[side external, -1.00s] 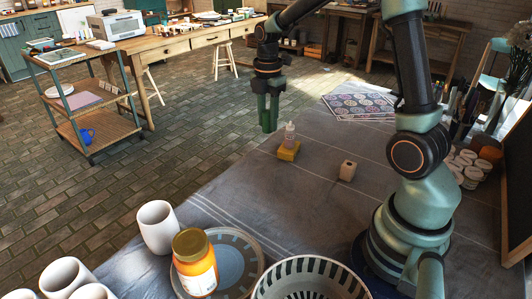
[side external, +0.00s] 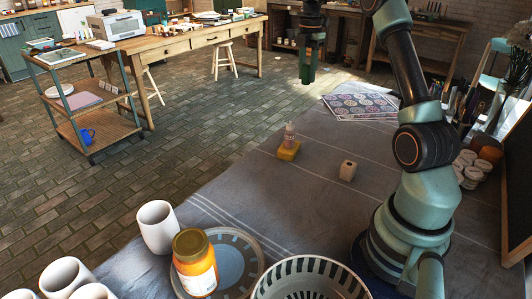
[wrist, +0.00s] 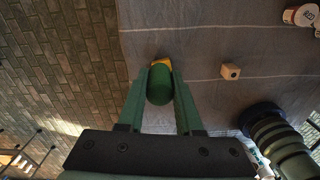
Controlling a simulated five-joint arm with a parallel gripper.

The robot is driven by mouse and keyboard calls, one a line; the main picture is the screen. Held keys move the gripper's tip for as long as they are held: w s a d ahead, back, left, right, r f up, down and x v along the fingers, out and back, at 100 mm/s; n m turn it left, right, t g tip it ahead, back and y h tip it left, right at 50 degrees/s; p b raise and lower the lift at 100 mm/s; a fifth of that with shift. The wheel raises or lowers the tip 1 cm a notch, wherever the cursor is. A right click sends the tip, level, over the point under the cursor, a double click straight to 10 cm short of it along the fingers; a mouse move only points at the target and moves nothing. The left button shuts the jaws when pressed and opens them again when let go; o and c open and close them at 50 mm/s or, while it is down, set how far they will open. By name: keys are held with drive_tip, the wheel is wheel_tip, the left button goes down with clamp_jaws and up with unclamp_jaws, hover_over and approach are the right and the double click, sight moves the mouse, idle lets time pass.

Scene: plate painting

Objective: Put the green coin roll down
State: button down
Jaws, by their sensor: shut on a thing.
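The green coin roll (wrist: 160,85) shows in the wrist view as a dark green rounded shape between the two fingers of my gripper (wrist: 161,84). My gripper is shut on it. In the side view my gripper (side external: 307,70) hangs fingers down, raised near the far edge of the cloth-covered table (side external: 240,190). The roll cannot be told apart from the green fingers there.
A yellow block (side external: 289,151) with a small bottle (side external: 289,134) on it stands near the table's left edge. A holed wooden block (side external: 347,171) is right of it. A patterned sheet (side external: 362,106) lies farther back. A jar (side external: 195,262), basket (side external: 300,268) and cup (side external: 157,227) stand in front.

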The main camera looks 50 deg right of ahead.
drive_tip(key=s+d, duration=0.3)
drive_tip(key=d, duration=0.4)
wheel_tip(320, 180, down, 20)
drive_tip(key=shift+w+a+f, duration=0.1)
drive_tip(key=shift+f, duration=0.15)
drive_tip(key=shift+f, duration=0.1)
drive_tip(key=c, duration=0.6)
unclamp_jaws()
